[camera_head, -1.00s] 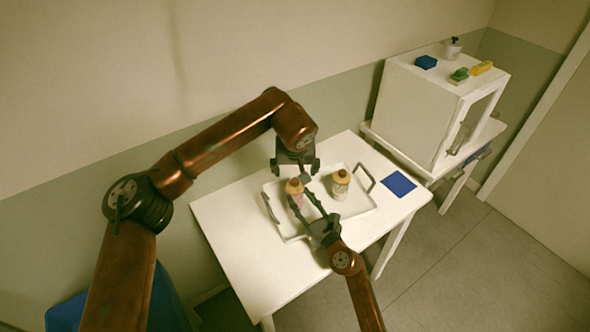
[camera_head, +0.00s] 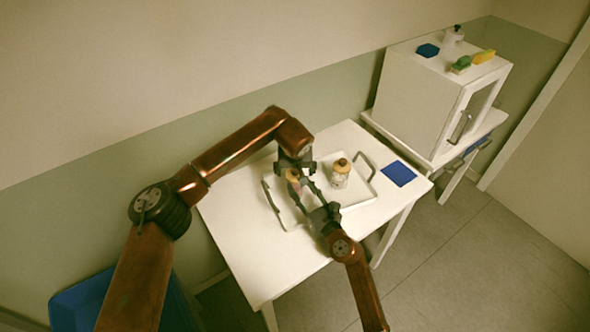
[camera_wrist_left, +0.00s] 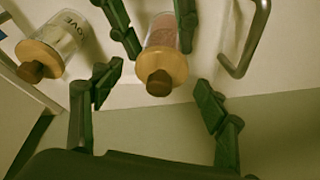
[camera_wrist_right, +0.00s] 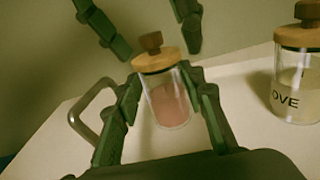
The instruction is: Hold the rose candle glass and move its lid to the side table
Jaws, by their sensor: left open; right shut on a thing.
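The rose candle glass (camera_wrist_right: 170,105) is clear with pink wax. Its wooden lid (camera_wrist_right: 158,60) with a dark brown knob is on top, and both also show in the left wrist view (camera_wrist_left: 162,65). My right gripper (camera_wrist_right: 160,86) is shut on the glass from the sides, below the lid. My left gripper (camera_wrist_left: 155,90) is open above the lid, its fingers on either side and apart from it. In the head view my left gripper (camera_head: 293,166) partly hides the candle. The second white table (camera_head: 431,170) stands at right.
A similar jar with cream contents (camera_head: 341,176) and dark lettering stands beside the candle on the white tray (camera_head: 368,199). The tray has raised handles. A blue square (camera_head: 398,173) lies on the near table. A white cabinet (camera_head: 420,105) fills much of the second table.

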